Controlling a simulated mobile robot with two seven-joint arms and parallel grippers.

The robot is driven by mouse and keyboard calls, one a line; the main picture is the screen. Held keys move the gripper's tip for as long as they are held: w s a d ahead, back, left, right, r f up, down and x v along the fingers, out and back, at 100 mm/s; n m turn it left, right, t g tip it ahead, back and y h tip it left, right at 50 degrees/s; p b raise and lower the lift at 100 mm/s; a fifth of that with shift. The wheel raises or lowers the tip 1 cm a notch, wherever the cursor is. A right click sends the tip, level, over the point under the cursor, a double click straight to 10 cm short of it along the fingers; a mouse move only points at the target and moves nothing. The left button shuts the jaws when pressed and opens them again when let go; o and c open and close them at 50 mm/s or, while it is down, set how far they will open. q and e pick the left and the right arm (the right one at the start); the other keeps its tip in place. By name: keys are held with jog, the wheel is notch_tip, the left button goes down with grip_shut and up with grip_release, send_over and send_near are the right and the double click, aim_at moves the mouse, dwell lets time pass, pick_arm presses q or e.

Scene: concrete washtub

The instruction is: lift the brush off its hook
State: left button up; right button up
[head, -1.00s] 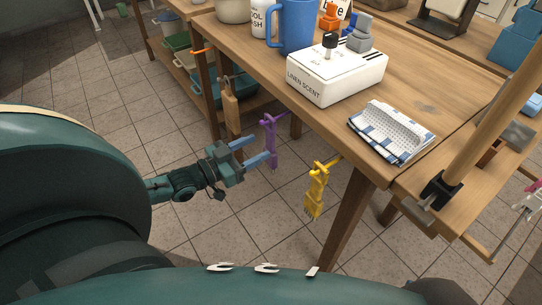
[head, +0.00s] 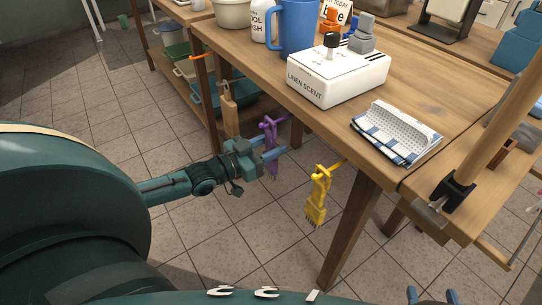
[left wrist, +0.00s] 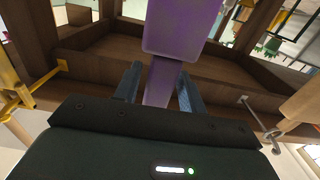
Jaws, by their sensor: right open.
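A purple brush (head: 270,128) hangs at the side of the wooden table in the head view. It also shows upright in the left wrist view (left wrist: 180,25), wide above and narrow below. My left gripper (head: 277,147) is open with its fingers at the purple brush. In the left wrist view one finger is on each side of its narrow part, and contact cannot be told. A yellow brush (head: 318,195) hangs from a peg to the right, and a wooden brush (head: 229,112) hangs further left. My right gripper (head: 432,296) is open and empty at the bottom edge.
The table (head: 430,90) carries a white box (head: 338,80), a blue mug (head: 297,28) and a folded cloth (head: 395,135). A table leg (head: 350,225) stands right of the yellow brush. Tiled floor is clear below the left gripper.

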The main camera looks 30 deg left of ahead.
pick_arm(q)
jog(key=c, duration=0.7)
jog(key=shift+r+p, duration=0.55)
jog(key=shift+p, duration=0.15)
jog(key=shift+s+a+r, duration=0.1)
jog(key=shift+s+a, duration=0.05)
jog(key=shift+s, duration=0.05)
jog(key=shift+r+p+v, duration=0.15)
jog(key=shift+p+v, duration=0.7)
jog(key=shift+v, duration=0.05)
jog(key=shift+r+p+v, duration=0.15)
jog(key=shift+p+v, duration=0.7)
jog(key=shift+s, duration=0.1)
jog(key=p, duration=0.4)
send_near(268, 141)
jog(key=shift+s+a+f, duration=0.15)
jog(key=shift+a, duration=0.05)
